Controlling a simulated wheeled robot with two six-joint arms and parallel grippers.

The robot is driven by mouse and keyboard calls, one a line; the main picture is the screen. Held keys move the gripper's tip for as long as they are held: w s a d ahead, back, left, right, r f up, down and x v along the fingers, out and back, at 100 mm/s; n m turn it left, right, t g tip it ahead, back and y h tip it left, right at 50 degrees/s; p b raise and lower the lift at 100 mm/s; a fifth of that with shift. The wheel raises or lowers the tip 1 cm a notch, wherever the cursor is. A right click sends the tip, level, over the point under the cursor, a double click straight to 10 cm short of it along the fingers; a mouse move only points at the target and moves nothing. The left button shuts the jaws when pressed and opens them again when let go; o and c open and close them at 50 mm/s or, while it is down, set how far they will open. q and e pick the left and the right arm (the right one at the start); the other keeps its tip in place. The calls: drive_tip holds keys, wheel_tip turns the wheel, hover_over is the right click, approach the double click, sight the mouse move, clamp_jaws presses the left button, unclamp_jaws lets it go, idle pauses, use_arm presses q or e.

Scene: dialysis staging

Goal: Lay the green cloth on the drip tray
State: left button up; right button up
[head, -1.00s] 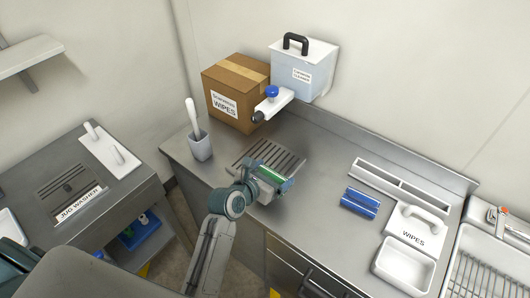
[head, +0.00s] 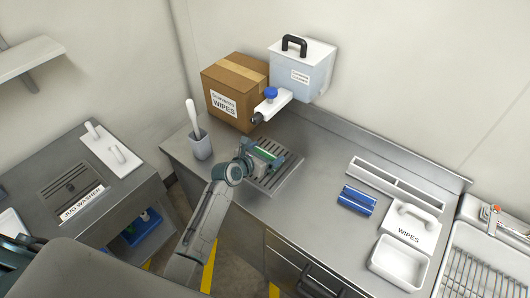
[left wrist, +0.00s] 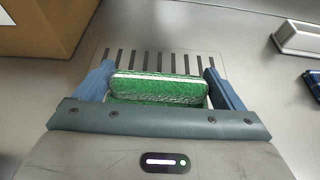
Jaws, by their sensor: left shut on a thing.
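The green cloth (left wrist: 157,88) is a rolled green bundle with a white band, seen between my left gripper's blue fingers in the left wrist view. My left gripper (head: 266,154) is shut on the cloth (head: 263,155) and holds it over the drip tray. The drip tray (head: 283,178) is a grey slotted plate on the steel counter below the dispenser. Its slots (left wrist: 150,58) show beyond the cloth in the left wrist view. I cannot tell whether the cloth touches the tray. My right gripper is not in view.
A cardboard wipes box (head: 236,92) and a wall dispenser (head: 270,104) stand behind the tray. A grey cup with a white-handled brush (head: 200,145) is to its left.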

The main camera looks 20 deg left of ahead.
use_arm(q)
drive_tip(key=shift+f, duration=0.15)
drive_tip(key=o, duration=0.7)
drive_tip(key=v, duration=1.2)
drive_tip(key=shift+r+b, duration=0.25)
drive_tip(key=shift+b, duration=0.2)
